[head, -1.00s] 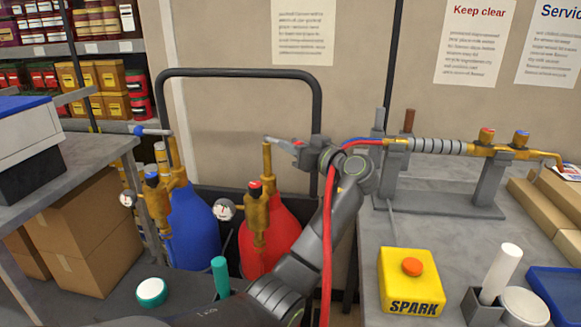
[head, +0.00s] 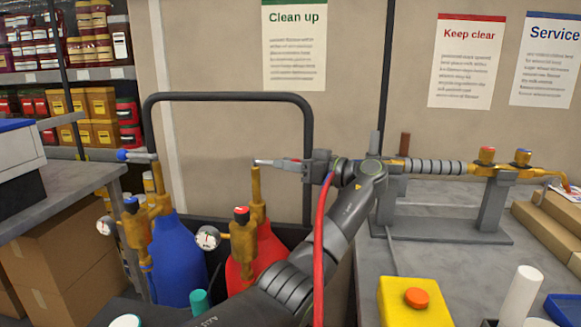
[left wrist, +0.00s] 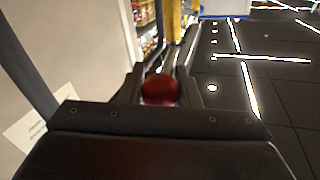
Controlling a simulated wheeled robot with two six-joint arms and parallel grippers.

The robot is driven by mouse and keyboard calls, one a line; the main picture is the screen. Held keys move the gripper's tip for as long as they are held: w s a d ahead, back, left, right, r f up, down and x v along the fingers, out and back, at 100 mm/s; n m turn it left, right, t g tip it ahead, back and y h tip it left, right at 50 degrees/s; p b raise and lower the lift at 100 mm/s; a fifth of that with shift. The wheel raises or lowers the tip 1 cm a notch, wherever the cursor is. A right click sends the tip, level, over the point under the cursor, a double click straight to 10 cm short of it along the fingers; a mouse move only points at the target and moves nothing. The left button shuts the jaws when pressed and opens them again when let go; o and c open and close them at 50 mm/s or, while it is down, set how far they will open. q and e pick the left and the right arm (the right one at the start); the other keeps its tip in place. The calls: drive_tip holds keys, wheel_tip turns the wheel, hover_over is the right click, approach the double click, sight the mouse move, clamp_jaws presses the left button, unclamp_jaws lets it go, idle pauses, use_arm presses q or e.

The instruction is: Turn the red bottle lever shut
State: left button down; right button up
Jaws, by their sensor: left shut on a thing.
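The red bottle (head: 262,250) stands beside the blue bottle (head: 180,255) in a dark-framed cart. Its grey lever (head: 264,162) sits on top of the brass valve stem (head: 256,188) and points right, nearly level in the head view. My left gripper (head: 290,165) is shut on the lever's outer end. In the left wrist view, the lever's red knob (left wrist: 160,90) sits between the fingers; a yellowish stem (left wrist: 174,18) shows beyond. The red bottle's lower part is partly hidden by my left arm. My right gripper is not in view.
The blue bottle's lever (head: 140,156) points left with a blue knob. The cart's dark handle (head: 228,97) arches behind the stems. A gauge (head: 207,238) sits beside the red bottle's regulator. The right bench holds a torch stand (head: 440,234) and a yellow box (head: 395,300).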

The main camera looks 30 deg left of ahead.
use_arm(q)
drive_tip(key=shift+a+f, duration=0.1)
drive_tip(key=shift+f, duration=0.05)
drive_tip(key=c, duration=1.5)
unclamp_jaws()
drive_tip(key=o, duration=0.4)
drive_tip(key=shift+a, duration=0.15)
drive_tip(key=shift+o, duration=0.2)
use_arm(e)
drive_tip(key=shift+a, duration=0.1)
use_arm(q)
drive_tip(key=shift+d, duration=0.35)
drive_tip(key=d, duration=0.7)
drive_tip(key=shift+w+b, duration=0.15)
drive_tip(key=shift+b, duration=0.3)
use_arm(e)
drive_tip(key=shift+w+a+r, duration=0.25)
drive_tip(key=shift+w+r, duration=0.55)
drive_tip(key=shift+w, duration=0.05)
